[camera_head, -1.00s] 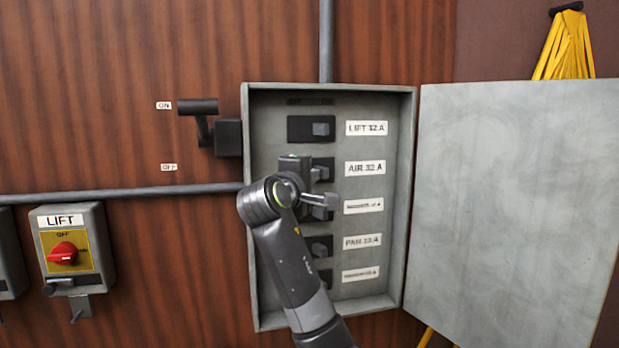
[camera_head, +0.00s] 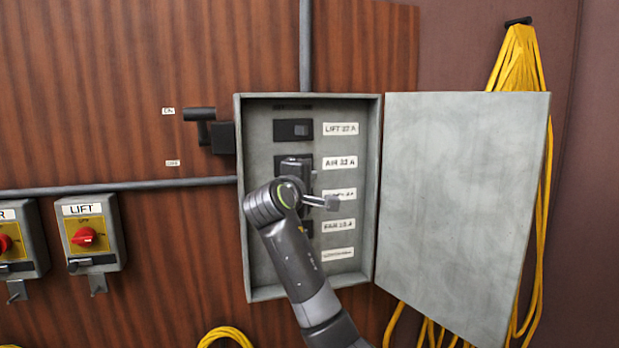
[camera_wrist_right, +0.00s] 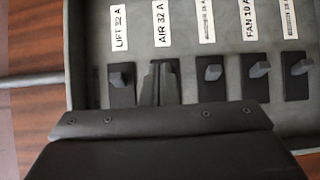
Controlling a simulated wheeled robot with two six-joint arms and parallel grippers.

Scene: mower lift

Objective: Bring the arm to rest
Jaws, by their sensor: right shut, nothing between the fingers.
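My right gripper (camera_head: 297,163) is shut and empty. In the head view its arm comes up from the bottom and hides part of the open grey breaker box (camera_head: 262,275). The fingers overlap the breaker labelled AIR 32 A in the picture. In the right wrist view the shut fingers (camera_wrist_right: 161,75) cover most of that breaker; I cannot tell whether they touch it. The LIFT 32 A breaker (camera_head: 293,130) is clear of the gripper and also shows in the wrist view (camera_wrist_right: 122,82). My left gripper is not in view.
The box door (camera_head: 462,200) stands open to the right. A black lever (camera_head: 200,114) by the ON label sits left of the box. The LIFT control box (camera_head: 95,250) is at lower left. Yellow cable (camera_head: 522,60) hangs at right, with more cable near the floor.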

